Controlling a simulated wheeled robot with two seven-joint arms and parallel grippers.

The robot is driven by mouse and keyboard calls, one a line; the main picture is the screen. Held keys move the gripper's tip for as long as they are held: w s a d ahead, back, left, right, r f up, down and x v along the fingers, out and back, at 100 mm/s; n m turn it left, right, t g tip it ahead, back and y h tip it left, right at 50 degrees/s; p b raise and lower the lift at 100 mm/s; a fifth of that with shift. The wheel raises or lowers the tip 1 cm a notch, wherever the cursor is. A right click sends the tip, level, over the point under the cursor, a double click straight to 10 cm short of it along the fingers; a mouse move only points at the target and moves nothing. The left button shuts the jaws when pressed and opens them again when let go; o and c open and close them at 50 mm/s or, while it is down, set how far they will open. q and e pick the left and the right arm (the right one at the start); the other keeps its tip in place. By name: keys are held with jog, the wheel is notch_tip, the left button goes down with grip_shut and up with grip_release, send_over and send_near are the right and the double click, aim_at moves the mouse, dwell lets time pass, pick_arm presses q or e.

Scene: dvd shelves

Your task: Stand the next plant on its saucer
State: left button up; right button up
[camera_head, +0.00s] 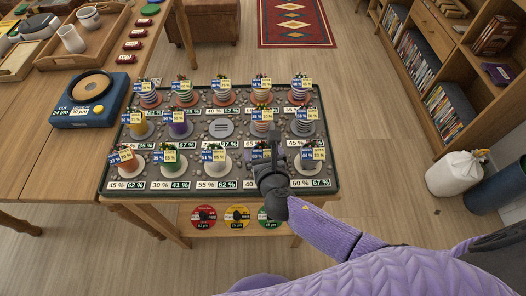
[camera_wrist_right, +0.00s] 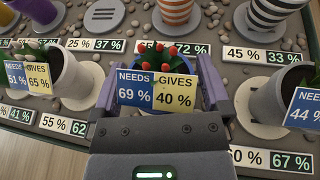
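My right gripper (camera_head: 266,160) is over the fourth place of the front row of the tray (camera_head: 328,150). In the right wrist view its fingers (camera_wrist_right: 160,95) stand on both sides of a red-budded plant in a blue pot (camera_wrist_right: 165,52) and appear shut on it. Its cards read NEEDS 69 % and GIVES 40 %. The pot's base and whatever is under it are hidden. An empty grey saucer (camera_head: 221,128) lies in the middle row; it also shows in the right wrist view (camera_wrist_right: 104,13). My left gripper is not in view.
A white pot (camera_wrist_right: 65,85) and a grey pot (camera_wrist_right: 275,98) stand close on either side of my right gripper. Several other potted plants stand on saucers among pebbles. A blue scale (camera_head: 92,98) is on the wooden table at left. Coloured discs (camera_head: 237,216) lie below the tray.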

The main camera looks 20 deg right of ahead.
jog(key=shift+r, duration=0.2)
jog(key=d+p+v, duration=0.1)
jog(key=p+v, duration=0.3)
jog(key=v, duration=0.8)
jog(key=s+d+f+m+g, duration=0.2)
jog(key=s+f+m+g, duration=0.3)
jog(key=f, duration=0.3)
jog(key=s+d+f+m+g, duration=0.2)
jog(key=s+d+f+m, duration=0.15)
jog(key=f+m, duration=0.45)
jog(key=s+f+m+g, duration=0.3)
jog(key=s+f+m, duration=0.1)
jog(key=s+m, duration=0.5)
jog(key=s+d+f+m+g+y, duration=0.1)
jog(key=s+f+m, duration=0.3)
jog(key=s+m, duration=0.6)
jog(key=shift+f+g, duration=0.15)
jog(key=shift+g, duration=0.75)
